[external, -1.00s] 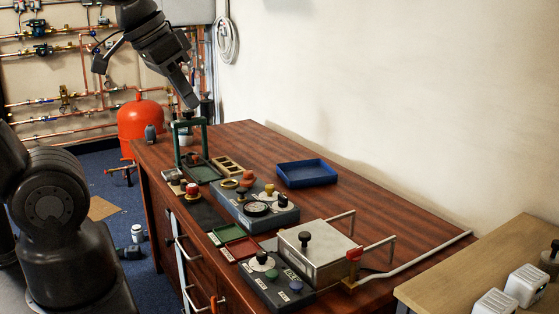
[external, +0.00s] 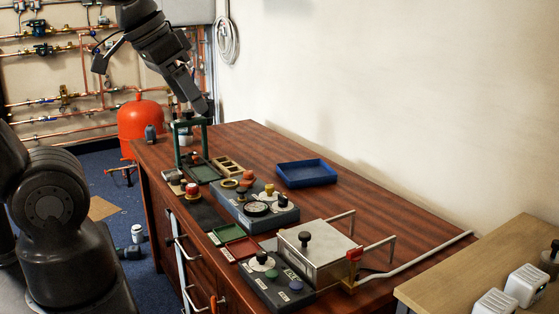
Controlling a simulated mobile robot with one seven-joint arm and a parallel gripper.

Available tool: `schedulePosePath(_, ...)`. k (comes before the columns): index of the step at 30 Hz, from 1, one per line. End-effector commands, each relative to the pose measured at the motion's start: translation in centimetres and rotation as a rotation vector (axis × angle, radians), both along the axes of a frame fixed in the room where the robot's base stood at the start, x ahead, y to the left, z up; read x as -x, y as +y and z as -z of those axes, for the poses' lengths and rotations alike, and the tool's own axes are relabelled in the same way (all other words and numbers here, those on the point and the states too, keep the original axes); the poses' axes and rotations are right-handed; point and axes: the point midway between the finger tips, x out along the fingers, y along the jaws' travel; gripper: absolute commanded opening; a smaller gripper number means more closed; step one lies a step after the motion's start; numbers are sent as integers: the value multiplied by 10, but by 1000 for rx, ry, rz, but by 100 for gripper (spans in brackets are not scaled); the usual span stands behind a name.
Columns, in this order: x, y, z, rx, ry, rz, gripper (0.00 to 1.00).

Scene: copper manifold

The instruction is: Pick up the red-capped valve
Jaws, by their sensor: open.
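Another red-topped piece with brass below (external: 353,256) sits at the right end of the silver box, so I cannot be certain which one is the valve. My gripper (external: 205,109) is at the far end of the bench, above and behind the green frame, apart from both red pieces. Its fingers are small and dark in this view, and nothing shows held in them.
The green upright frame (external: 177,148) stands just below my gripper. A blue tray (external: 307,182) lies at the back. A grey box with knobs (external: 225,208), red and green trays (external: 243,250) and a silver box with handles (external: 322,262) crowd the front. Bare wood lies right of the blue tray.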

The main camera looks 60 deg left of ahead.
Motion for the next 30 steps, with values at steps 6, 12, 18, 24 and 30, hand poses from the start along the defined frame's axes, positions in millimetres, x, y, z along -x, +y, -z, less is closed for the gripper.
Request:
schedulePosePath(6,-1,0,0,0,1,-1,69)
schedulePosePath(12,-22,16,2,-18,38,-23,69)
schedulePosePath(18,-65,54,11,-47,112,-61,69)
schedulePosePath(24,-104,104,32,-62,188,-93,69)
schedulePosePath(30,-133,163,64,-63,263,-121,69)
